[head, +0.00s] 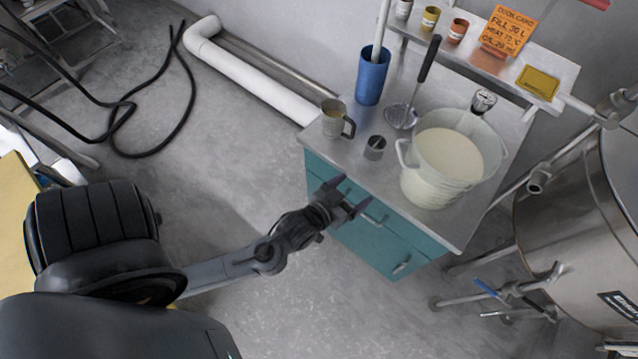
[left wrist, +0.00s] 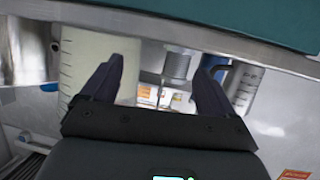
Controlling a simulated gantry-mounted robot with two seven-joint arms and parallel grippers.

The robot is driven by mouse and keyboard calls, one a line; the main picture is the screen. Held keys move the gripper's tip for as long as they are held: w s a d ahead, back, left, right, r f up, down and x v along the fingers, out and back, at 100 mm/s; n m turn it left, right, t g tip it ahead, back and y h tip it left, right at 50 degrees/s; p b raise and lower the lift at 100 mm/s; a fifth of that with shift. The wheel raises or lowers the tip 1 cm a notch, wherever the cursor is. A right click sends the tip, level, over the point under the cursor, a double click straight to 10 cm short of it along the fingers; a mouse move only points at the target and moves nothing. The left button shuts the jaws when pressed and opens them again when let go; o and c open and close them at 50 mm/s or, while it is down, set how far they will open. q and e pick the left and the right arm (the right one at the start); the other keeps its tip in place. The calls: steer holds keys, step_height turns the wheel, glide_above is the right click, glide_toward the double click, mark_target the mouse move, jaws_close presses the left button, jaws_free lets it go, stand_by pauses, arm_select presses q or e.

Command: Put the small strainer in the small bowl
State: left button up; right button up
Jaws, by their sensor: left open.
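A skimmer-like strainer with a black handle and a round metal head (head: 401,116) rests on the steel cabinet top, its handle leaning up beside the white bucket. I cannot tell for sure which thing is the small bowl. My left gripper (head: 349,196) is open and empty, in front of the teal cabinet and short of the cup. It also shows in the left wrist view (left wrist: 157,82). My right gripper is out of view.
A large translucent bucket of pale liquid (head: 450,150) stands right of the cup. A mug (head: 334,122) and a blue tumbler (head: 371,77) stand left and behind. A steel tank (head: 590,215) is at right.

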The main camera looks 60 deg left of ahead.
arm_select(q)
steer(key=s+d+f+m+g+h, duration=0.2)
steer(key=s+d+g+h, duration=0.1)
steer(key=s+d+g, duration=0.1)
steer(key=shift+s+d+g, duration=0.15)
steer(key=shift+s+g, duration=0.55)
steer(key=shift+s, duration=0.05)
steer(key=shift+o, duration=0.4)
steer(key=s+m+g, duration=0.2)
steer(key=s+g, duration=0.2)
steer(key=s, duration=0.3)
steer(key=shift+s+d+r, duration=0.15)
steer(key=shift+s+d, duration=0.1)
steer(key=shift+d, duration=0.15)
steer(key=shift+s+r+g, duration=0.1)
steer(key=shift+s+g, duration=0.4)
steer(key=shift+s, duration=0.05)
